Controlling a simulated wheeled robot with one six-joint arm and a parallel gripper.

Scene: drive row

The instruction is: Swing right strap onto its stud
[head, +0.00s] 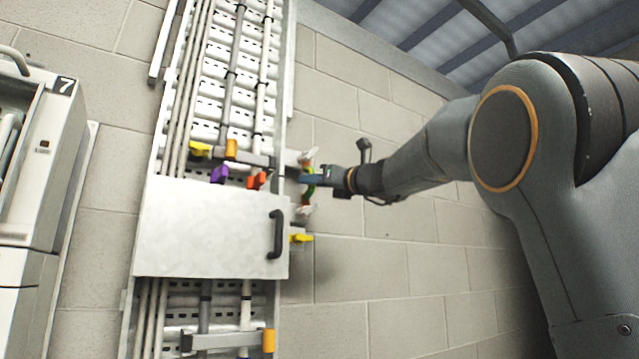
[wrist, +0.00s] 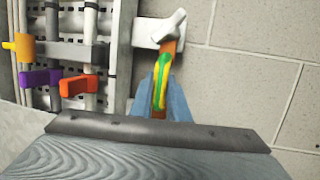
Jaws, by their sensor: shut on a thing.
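The right strap is a green-and-yellow band (wrist: 161,84) with an orange part, at the right edge of the wall rack. In the head view the green strap (head: 310,188) shows small beside my gripper's tip. My gripper (head: 312,180) reaches in from the right. In the wrist view its blue fingers (wrist: 164,100) are shut on the strap, one on each side. The strap's upper end meets a pale bracket (wrist: 153,32) on the rack's side. I cannot make out the stud clearly; the strap's lower end is hidden by my fingers.
A white cover panel (head: 190,230) with a black handle (head: 276,234) stands just left of and below my gripper. Purple (head: 219,174), red-orange (head: 256,180) and yellow (head: 200,150) clips sit on the rack. A yellow tab (head: 301,238) sticks out below. Bare block wall lies right.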

